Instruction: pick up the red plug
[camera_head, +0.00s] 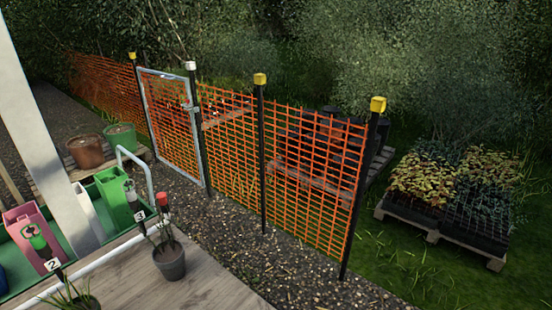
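A small red cap-like piece (163,199), which looks like the red plug, sits at the top of a thin dark upright stem. The stem rises by a dark grey pot (169,262) on the wooden deck. A dark stick or tube with a grey top (130,191) stands just left of it, by a white tag marked 3 (140,216). How the red piece is fixed is too small to tell. My gripper is not in view.
A pink container (22,224) and a green container (112,182) stand at left. A pale curved rail (150,175) is close behind the red piece. The wooden deck (215,290) has bare room right of the pot. Orange mesh fencing (310,190) stands beyond gravel.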

